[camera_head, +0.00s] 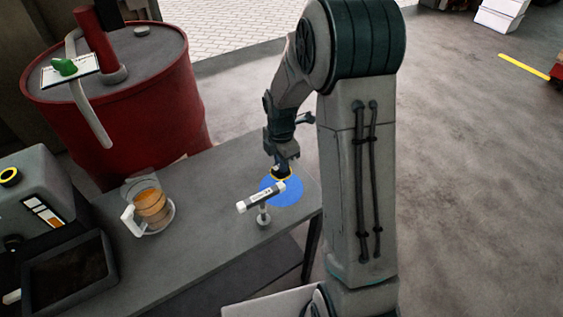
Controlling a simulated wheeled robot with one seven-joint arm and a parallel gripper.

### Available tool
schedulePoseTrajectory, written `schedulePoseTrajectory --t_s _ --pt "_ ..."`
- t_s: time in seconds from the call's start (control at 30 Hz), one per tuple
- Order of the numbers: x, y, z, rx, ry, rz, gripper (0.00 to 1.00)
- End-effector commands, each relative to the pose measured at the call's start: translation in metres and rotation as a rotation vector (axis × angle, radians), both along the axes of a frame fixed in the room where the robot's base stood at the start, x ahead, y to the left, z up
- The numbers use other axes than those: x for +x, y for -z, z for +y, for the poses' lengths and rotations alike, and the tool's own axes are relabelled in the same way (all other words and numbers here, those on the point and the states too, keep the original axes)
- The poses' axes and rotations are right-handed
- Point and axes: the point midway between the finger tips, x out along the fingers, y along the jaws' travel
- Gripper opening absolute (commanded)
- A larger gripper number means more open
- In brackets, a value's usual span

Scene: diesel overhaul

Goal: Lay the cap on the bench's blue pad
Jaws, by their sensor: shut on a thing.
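My gripper (281,166) points down over the far part of the bench's blue pad (295,194). It is shut on the cap (281,174), a small dark piece with a yellow rim. The gripper hides the upper part of the cap. The cap is at or just above the pad's far edge; I cannot tell whether it touches. The pad is a round blue patch near the right end of the grey bench (209,190).
A labelled cylinder with white ends (260,197) lies across a small stand (263,216), partly in front of the pad. A glass jug of amber liquid (150,205), a grey machine (35,195) and a dark tray (70,272) are to the left. A red drum (130,115) stands behind.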

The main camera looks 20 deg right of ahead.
Motion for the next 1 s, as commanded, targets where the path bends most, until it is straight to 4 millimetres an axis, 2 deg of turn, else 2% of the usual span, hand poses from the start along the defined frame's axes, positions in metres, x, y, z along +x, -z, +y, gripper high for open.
schedulePoseTrajectory --t_s 0.5,0.87,0.9,0.97,1.0 --pt "0.0 0.059 0.0 0.0 0.002 0.001 0.0" --pt "0.0 0.063 0.0 0.0 0.003 0.0 0.0" --pt "0.0 0.063 0.0 0.0 0.003 0.0 0.2" --pt "0.0 0.063 0.0 0.0 0.003 0.0 0.37" --pt "0.0 0.063 0.0 0.0 0.003 0.0 0.4"
